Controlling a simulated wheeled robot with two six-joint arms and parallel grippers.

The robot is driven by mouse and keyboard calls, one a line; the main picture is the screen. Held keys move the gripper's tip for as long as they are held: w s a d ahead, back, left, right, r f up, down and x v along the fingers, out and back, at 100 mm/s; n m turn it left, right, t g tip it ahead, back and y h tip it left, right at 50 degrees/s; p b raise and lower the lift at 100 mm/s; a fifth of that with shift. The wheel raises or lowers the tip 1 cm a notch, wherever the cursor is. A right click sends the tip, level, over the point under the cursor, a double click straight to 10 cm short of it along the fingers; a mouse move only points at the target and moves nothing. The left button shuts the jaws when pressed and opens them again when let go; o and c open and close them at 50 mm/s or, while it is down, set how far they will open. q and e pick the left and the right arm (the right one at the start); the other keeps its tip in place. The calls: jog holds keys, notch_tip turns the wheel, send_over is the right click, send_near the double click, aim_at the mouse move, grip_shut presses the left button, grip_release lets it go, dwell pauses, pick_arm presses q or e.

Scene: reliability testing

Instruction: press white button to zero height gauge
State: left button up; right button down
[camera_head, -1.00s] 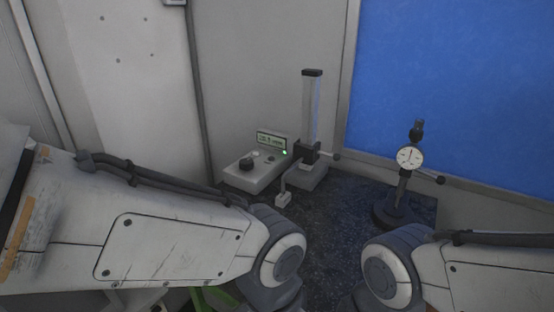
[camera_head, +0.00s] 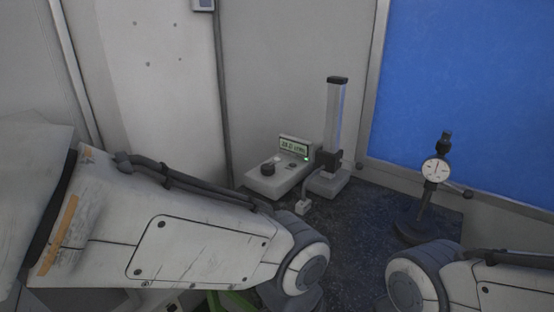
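The height gauge stands on the dark speckled table ahead. A small pale spot beside the knob may be the white button, but I cannot tell surely.
A dial indicator (camera_head: 436,170) on a round black stand is at the right of the dark table (camera_head: 359,226). A grey wall and a blue panel (camera_head: 470,90) close off the back. The table between gauge and dial stand is clear.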

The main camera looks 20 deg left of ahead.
pick_arm(q)
grip_shut()
dwell(1.5)
